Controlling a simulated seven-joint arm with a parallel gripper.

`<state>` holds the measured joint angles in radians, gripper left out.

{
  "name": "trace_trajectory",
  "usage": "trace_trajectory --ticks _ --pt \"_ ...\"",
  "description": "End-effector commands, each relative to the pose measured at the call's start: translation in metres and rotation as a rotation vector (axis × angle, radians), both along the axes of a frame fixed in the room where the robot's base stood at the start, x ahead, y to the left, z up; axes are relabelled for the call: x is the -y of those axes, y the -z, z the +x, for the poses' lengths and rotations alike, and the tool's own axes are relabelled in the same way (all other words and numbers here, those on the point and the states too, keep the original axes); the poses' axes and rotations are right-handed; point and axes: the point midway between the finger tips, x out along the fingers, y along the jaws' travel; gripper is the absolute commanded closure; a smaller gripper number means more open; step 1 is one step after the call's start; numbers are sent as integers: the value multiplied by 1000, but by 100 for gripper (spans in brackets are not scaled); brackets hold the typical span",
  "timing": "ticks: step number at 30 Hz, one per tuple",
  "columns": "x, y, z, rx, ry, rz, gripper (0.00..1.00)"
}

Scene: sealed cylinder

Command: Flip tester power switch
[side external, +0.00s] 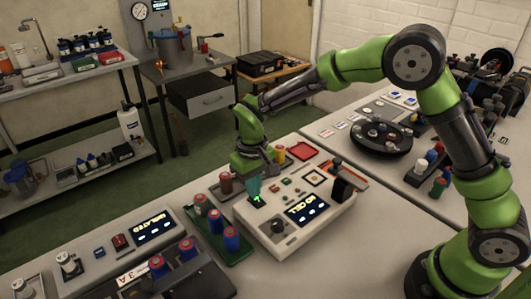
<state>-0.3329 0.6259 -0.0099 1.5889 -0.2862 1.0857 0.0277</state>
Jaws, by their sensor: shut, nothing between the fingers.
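The tester (290,228) is a pale box on the bench, with a lit display (307,210) that appears to read "NO CELL", upside down in this view. A small green-lit spot (257,199), apparently the power switch, is at its left end. My gripper (254,190) points down over that end, shut and empty, with its teal fingertips at or just above the green spot. I cannot tell whether they touch it. The switch is mostly hidden, and its position cannot be read.
A green tray (236,252) with red and blue cylinders stands left of the tester. A brown cylinder (225,183) and a yellow one (279,154) stand close to my gripper. A red tray (301,151) lies behind. A black round carousel (381,140) is to the right.

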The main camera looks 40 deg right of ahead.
Motion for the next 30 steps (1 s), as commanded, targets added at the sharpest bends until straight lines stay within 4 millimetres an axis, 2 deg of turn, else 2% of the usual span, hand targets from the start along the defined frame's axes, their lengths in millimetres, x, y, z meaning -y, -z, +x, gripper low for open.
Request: trace_trajectory --ticks 14,30 --pt "0 3 0 0 0 0 100" --pt "0 -40 0 2 0 1 100"
